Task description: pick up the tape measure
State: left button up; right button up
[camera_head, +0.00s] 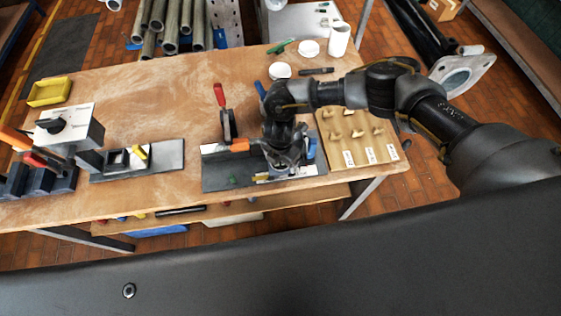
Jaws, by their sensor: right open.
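My right arm comes in from the right, and its gripper (287,168) points down over the right part of a dark mat (222,175) near the table's front edge. The jaws are open. I cannot clearly make out a tape measure; small pale and yellowish parts show at the jaws, but the gripper hides most of that spot. I cannot tell whether the jaws touch anything. My left gripper is not in view.
A red-handled clamp (221,97) stands just left of the gripper. A wooden board with several pegs (352,137) lies to its right. A grey plate with a block (165,162), a control box (75,125) and a yellow bin (49,92) are at left. The table's (150,95) middle is clear.

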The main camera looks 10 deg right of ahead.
jog(key=c, duration=1)
jog(key=shift+r, duration=0.2)
jog(key=shift+r, duration=0.3)
notch_tip(320, 180, up, 2)
jog(key=shift+w+r+b, duration=0.1)
jog(key=shift+b, duration=0.2)
jog(key=s+r, duration=0.2)
jog(key=r, duration=0.1)
jog(key=s+r, duration=0.2)
jog(key=shift+a+b, duration=0.3)
jog(key=shift+a, duration=0.05)
jog(key=s+r, duration=0.1)
jog(key=s, duration=0.2)
jog(key=s+a+r+b, duration=0.1)
jog(key=s+r, duration=0.1)
jog(key=s, duration=0.1)
jog(key=s+r+b, duration=0.1)
jog(key=s+r, duration=0.1)
jog(key=s, duration=0.2)
jog(key=shift+a, duration=0.15)
jog(key=shift+f, duration=0.1)
